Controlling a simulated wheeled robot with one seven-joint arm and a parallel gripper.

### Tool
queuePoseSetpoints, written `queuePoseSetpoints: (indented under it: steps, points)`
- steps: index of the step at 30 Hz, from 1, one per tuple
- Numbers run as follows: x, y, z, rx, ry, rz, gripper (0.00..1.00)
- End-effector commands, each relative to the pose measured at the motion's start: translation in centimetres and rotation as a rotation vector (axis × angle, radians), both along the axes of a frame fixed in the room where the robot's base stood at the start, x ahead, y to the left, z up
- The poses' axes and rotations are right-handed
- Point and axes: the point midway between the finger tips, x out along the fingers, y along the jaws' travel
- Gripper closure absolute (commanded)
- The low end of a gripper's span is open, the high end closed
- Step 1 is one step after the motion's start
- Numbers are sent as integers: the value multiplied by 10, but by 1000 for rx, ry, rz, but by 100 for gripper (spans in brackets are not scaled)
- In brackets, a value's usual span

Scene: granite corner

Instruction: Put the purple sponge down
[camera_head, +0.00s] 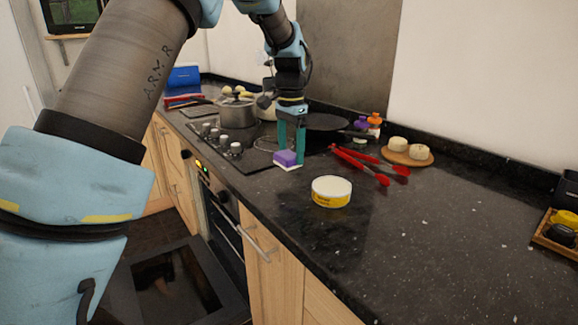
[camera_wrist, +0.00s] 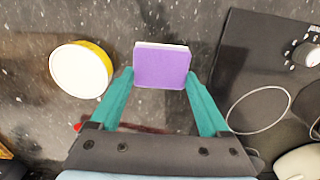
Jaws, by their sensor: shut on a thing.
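The purple sponge (camera_head: 286,157) has a purple face and a white layer beneath. My gripper (camera_head: 290,146) points down at the counter with its teal fingers on either side of the sponge. In the wrist view the sponge (camera_wrist: 162,66) sits between the fingertips (camera_wrist: 160,76), shut on it. The sponge is at or just above the dark granite counter (camera_head: 440,230), near the right edge of the cooktop; I cannot tell whether it touches the surface.
A yellow-and-white tin (camera_head: 331,192) stands close to the right of the sponge. Red tongs (camera_head: 362,163) lie behind it. The black cooktop (camera_head: 225,155) with a steel pot (camera_head: 237,113) is to the left. A wooden board (camera_head: 407,157) holds pale round items. The right-hand counter is largely clear.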

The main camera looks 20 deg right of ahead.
Motion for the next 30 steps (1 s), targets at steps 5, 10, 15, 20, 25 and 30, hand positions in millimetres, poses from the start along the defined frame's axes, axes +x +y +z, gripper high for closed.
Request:
queuePoseSetpoints:
  steps: [5, 10, 15, 20, 25, 30]
  points:
    - [0, 0, -14, 1, 0, 0, 72]
    - [-1, 0, -35, 3, 3, 1, 72]
    - [0, 0, -49, 0, 0, 0, 72]
    - [0, 0, -49, -1, -1, 0, 72]
    - [0, 0, -52, -1, 0, 0, 18]
    - [0, 0, -51, -1, 0, 0, 0]
